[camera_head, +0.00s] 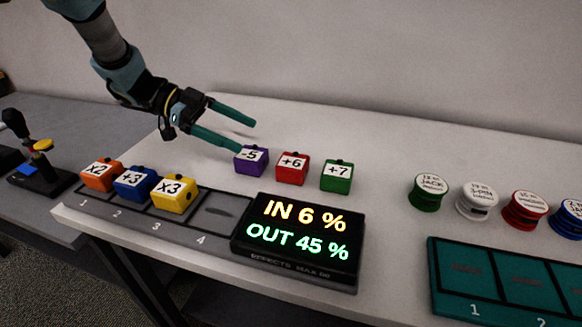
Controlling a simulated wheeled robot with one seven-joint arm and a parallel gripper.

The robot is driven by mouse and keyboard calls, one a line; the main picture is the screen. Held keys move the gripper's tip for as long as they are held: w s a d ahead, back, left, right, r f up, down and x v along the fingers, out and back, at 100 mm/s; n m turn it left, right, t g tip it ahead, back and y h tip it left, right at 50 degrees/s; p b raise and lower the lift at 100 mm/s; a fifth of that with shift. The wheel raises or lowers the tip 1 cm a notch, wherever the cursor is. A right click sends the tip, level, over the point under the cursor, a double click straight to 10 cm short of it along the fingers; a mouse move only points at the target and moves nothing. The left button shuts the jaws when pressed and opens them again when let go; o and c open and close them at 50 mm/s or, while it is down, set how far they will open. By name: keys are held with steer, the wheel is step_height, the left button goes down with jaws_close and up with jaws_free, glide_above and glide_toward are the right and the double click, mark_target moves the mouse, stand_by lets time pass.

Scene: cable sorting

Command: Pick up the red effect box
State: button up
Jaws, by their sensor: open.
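The red effect box (292,170), labelled +6, sits on the white table between a purple box (251,161) labelled -5 and a green box (336,177) labelled +7. My gripper (247,136) is open and empty, with its two teal fingers spread. It is to the upper left of the red box and apart from it. The nearer fingertip shows just above and behind the purple box; I cannot tell whether they touch.
A rack (160,237) holds orange, blue and yellow boxes in slots 1 to 3; slot 4 (212,218) is empty. A display (302,235) reads IN 6 %, OUT 45 %. Several round jacks (428,192) stand at right behind a teal tray (437,275). The table behind the boxes is clear.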

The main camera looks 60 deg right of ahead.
mark_target(292, 160)
steer(key=shift+s+a+f+m+g+y, duration=0.15)
steer(key=shift+s+m+g+y, duration=0.1)
steer(key=shift+s+y, duration=0.2)
steer(key=shift+s+a+f+m+g+y, duration=0.15)
steer(key=shift+s+m+y, duration=0.15)
steer(key=shift+s, duration=0.25)
steer(key=p+x, duration=0.1)
steer(key=x, duration=0.4)
steer(key=shift+s+d, duration=0.1)
steer(key=shift+d, duration=0.05)
steer(key=x, duration=0.1)
steer(key=p+x, duration=0.1)
steer(key=x, duration=0.3)
steer(key=shift+d, duration=0.3)
steer(key=c, duration=1.5)
